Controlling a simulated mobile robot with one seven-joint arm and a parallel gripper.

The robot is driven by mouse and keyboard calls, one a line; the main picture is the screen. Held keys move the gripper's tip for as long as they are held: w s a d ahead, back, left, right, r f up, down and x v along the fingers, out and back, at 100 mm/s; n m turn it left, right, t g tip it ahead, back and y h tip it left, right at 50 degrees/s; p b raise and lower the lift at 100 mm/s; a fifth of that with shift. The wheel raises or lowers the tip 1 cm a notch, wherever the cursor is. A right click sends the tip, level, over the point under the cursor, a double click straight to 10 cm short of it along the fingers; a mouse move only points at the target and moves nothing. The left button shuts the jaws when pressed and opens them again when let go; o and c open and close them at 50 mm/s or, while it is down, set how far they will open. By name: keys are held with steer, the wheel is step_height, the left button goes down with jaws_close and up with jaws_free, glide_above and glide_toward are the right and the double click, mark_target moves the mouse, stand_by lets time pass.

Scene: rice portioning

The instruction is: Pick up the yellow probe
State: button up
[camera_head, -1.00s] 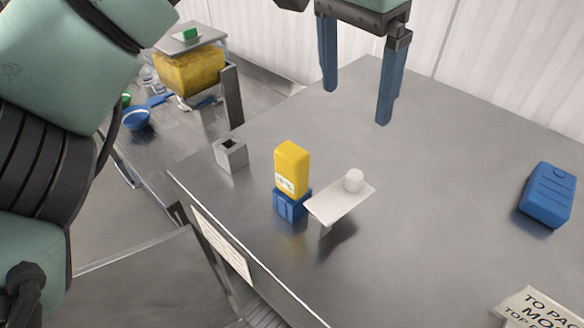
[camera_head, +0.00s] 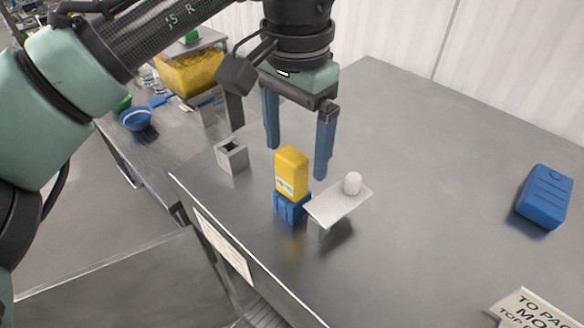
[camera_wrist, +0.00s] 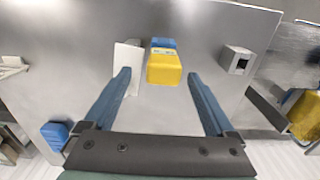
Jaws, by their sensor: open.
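The yellow probe (camera_head: 291,172) stands upright in a blue holder (camera_head: 291,206) on the metal table. In the wrist view the yellow probe (camera_wrist: 164,68) lies between the lines of my two fingers, nearer the right one, with the blue holder (camera_wrist: 163,43) just beyond it. My gripper (camera_head: 297,160) is open and empty, pointing down above and behind the probe in the head view. It also shows in the wrist view (camera_wrist: 160,75). The fingers look apart from the probe.
A white plate (camera_head: 325,209) with a small white knob (camera_head: 352,183) sits right beside the holder. A grey box with a square opening (camera_head: 232,158) stands to the left. A blue container (camera_head: 546,196) lies far right. The table's middle right is clear.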

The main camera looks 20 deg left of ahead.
mark_target(292, 185)
steer(key=f, duration=0.1)
steer(key=f+p, duration=0.1)
steer(key=f, duration=0.1)
steer(key=shift+s+a+f, duration=0.1)
steer(key=shift+a+f, duration=0.05)
steer(key=shift+a, duration=0.15)
steer(key=shift+d+f, duration=0.1)
steer(key=shift+f, duration=0.25)
steer(key=shift+c, duration=0.3)
jaws_close()
